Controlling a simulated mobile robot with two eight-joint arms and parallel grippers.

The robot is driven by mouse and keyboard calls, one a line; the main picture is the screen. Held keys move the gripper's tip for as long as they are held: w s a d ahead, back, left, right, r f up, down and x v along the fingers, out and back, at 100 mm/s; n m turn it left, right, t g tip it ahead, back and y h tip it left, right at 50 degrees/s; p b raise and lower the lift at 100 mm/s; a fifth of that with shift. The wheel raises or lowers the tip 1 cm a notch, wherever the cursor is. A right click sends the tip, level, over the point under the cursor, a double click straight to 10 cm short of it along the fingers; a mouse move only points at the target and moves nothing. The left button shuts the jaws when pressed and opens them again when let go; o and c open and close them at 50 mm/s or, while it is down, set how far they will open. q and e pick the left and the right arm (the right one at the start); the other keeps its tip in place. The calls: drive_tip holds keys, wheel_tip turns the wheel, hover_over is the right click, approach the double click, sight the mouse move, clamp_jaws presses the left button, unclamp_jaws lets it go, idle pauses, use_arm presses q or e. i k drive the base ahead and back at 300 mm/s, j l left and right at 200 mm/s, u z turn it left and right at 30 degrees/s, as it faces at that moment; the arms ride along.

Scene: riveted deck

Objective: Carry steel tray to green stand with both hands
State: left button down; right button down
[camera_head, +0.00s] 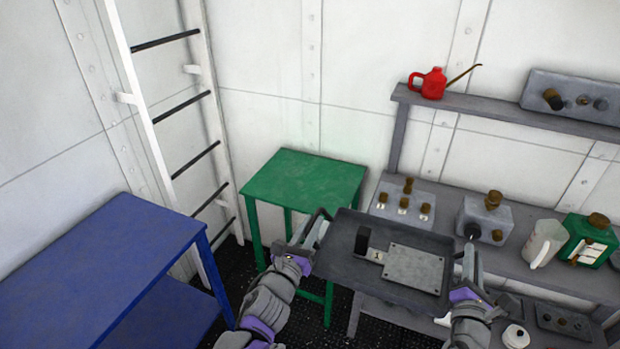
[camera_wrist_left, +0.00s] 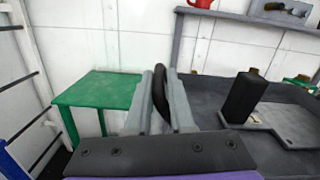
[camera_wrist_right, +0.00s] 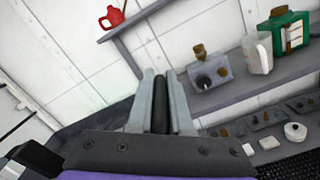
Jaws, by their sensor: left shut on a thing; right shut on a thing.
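The steel tray (camera_head: 340,268) is dark grey and is held in the air between my two grippers, in front of the grey bench. On it are a black upright block (camera_head: 362,240) and a light grey plate (camera_head: 414,268). My left gripper (camera_head: 318,226) is shut on the tray's left handle, which shows between the fingers in the left wrist view (camera_wrist_left: 160,98). My right gripper (camera_head: 468,258) is shut on the right handle, also seen in the right wrist view (camera_wrist_right: 160,103). The green stand (camera_head: 305,178) is behind and left of the tray, with a bare top.
A blue table (camera_head: 100,270) stands at the left, and a white ladder (camera_head: 165,120) leans by the wall. The grey bench (camera_head: 560,285) at the right holds valve boxes, a clear jug (camera_head: 543,243) and a green box (camera_head: 587,240). A red oil can (camera_head: 432,83) is on the shelf.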

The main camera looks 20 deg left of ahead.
sight(306, 177)
drive_tip(key=j, duration=1.7)
drive_tip(key=i, duration=0.05)
